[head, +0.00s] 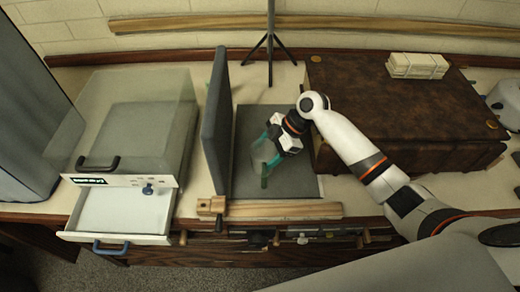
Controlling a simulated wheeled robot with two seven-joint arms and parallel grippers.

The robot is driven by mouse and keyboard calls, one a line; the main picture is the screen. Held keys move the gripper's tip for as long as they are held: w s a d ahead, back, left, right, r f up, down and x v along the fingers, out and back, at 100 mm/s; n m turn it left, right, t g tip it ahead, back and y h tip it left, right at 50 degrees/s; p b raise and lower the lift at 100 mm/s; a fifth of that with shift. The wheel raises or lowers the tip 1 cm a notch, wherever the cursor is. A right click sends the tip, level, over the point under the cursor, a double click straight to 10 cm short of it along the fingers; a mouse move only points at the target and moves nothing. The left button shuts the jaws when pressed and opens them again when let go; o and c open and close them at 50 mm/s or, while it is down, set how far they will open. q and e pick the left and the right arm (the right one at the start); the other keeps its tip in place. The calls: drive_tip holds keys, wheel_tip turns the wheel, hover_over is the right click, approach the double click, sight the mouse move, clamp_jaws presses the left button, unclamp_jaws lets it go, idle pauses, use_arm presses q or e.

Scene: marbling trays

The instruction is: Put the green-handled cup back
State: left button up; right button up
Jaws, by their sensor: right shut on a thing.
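My right gripper (272,141) reaches in from the right and is shut on the cup. The handle points toward the front edge of the table. I cannot tell whether the cup touches the mat or is held just above it. My left gripper is not in view.
A dark upright panel (216,125) stands close left of the cup. A wooden strip (285,210) lies along the front. At left is a clear-lidded box (150,95) above an open white drawer (120,212). A brown case (400,110) fills the right, with white blocks (417,66) on it.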

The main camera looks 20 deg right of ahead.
drive_tip(key=shift+f+b, duration=0.5)
drive_tip(key=shift+f, duration=0.2)
wheel_tip(320, 180, down, 4)
drive_tip(key=b, duration=0.3)
drive_tip(key=shift+r, duration=0.1)
drive_tip(key=shift+f+b, duration=0.7)
drive_tip(key=shift+f, duration=0.05)
drive_tip(key=shift+f+b, duration=0.45)
drive_tip(key=shift+f, duration=0.2)
drive_tip(key=o, duration=1.1)
drive_tip(key=shift+o, duration=0.2)
drive_tip(key=shift+r, duration=0.1)
drive_tip(key=b+v, duration=0.1)
drive_tip(key=v, duration=1.1)
